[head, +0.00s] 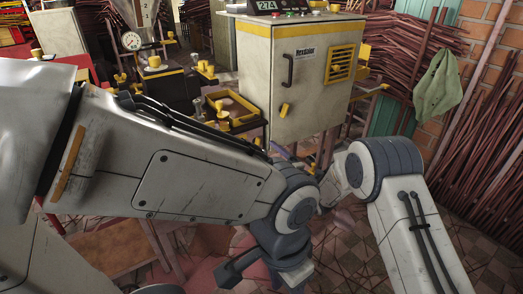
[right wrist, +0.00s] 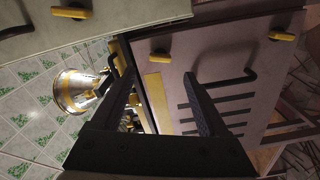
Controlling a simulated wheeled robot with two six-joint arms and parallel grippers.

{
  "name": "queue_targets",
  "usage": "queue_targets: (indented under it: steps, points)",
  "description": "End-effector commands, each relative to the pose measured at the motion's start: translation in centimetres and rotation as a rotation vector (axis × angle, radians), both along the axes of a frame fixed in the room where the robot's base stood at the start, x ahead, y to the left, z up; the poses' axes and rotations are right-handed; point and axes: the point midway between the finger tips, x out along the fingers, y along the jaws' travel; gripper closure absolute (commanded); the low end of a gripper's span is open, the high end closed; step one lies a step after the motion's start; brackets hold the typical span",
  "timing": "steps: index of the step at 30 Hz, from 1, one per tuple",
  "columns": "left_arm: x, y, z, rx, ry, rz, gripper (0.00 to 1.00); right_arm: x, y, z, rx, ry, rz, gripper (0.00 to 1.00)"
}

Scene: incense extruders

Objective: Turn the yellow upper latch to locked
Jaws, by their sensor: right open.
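A yellow latch (head: 285,109) sits slightly tilted on the pale cabinet's (head: 262,85) front door, below a black handle (head: 288,70). Another yellow latch (right wrist: 283,36) is at the upper right, and one more (right wrist: 70,12) at the upper left. I cannot tell which is the upper latch. My right gripper (right wrist: 157,60) is open and empty, its fingers apart from the panel. In the head view my arms hide much around it. My left gripper's jaws cannot be made out clearly.
A bench with yellow-edged trays (head: 232,112) and a gauge (head: 132,41) stands left of the cabinet. Stick bundles and a green cloth (head: 438,82) are at the right.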

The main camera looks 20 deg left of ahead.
Motion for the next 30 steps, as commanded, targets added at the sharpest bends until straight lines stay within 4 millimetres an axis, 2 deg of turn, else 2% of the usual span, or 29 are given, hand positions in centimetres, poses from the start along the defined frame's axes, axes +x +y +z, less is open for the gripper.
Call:
queue_targets:
  steps: [6,12,25,29,30]
  points:
    - [0.0,0.0,-1.0,0.000,0.000,0.000,0.50,2.4,3.2,-0.2,0.001,-0.001,0.000,0.22]
    - [0.0,0.0,-1.4,0.000,0.000,0.000,0.50,3.7,4.8,-0.2,0.000,0.001,-0.001,0.22]
    - [0.0,0.0,-1.5,0.000,0.000,0.000,0.50,4.2,5.4,0.0,0.000,0.004,-0.001,0.22]
    - [0.0,0.0,-1.5,0.000,0.000,0.000,0.50,4.1,5.4,0.0,0.000,0.004,-0.001,0.72]
    - [0.0,0.0,-1.5,0.000,0.000,0.000,0.50,4.2,5.4,0.0,0.000,0.004,-0.001,0.88]
